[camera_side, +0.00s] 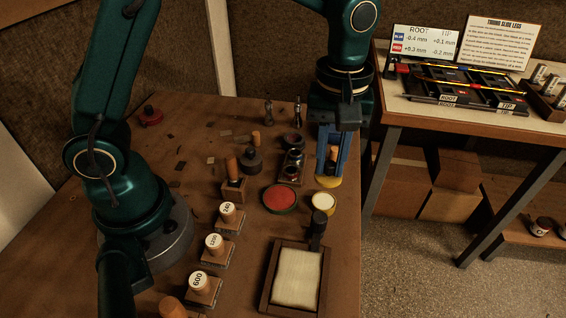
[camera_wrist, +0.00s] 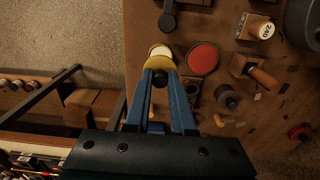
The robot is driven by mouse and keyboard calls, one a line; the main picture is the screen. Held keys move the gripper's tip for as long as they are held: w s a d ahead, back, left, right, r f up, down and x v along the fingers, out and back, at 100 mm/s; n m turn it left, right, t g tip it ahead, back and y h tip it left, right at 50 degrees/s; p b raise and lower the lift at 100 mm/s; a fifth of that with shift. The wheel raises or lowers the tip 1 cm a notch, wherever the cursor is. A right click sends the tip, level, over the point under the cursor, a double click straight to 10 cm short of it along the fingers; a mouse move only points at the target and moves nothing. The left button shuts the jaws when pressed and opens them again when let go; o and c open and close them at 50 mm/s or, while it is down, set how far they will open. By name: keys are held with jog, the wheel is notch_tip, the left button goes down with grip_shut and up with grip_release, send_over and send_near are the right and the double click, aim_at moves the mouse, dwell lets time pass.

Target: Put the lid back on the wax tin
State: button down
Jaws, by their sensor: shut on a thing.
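The wax tin (camera_side: 323,203) stands open on the bench near its right edge, with its cream wax showing. It also shows in the wrist view (camera_wrist: 160,51), just past my fingertips. My gripper (camera_side: 329,172) points down and is shut on the yellow lid (camera_side: 328,182), close behind the tin in the side view. In the wrist view the gripper (camera_wrist: 161,72) has a dark knob between its blue fingers, and the fingers hide much of the lid. The lid does not cover the wax. Its exact height above the bench is hard to tell.
A round red pad (camera_side: 280,198) lies left of the tin. A wooden rack (camera_side: 291,168) with small items is close left of my fingers. Numbered blocks (camera_side: 214,245) stand farther left.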

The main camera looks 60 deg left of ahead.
jog(key=shift+f, duration=3.05)
jog(key=shift+f, duration=0.15)
jog(key=shift+c, duration=1)
grip_release()
jog(key=shift+r, duration=3.55)
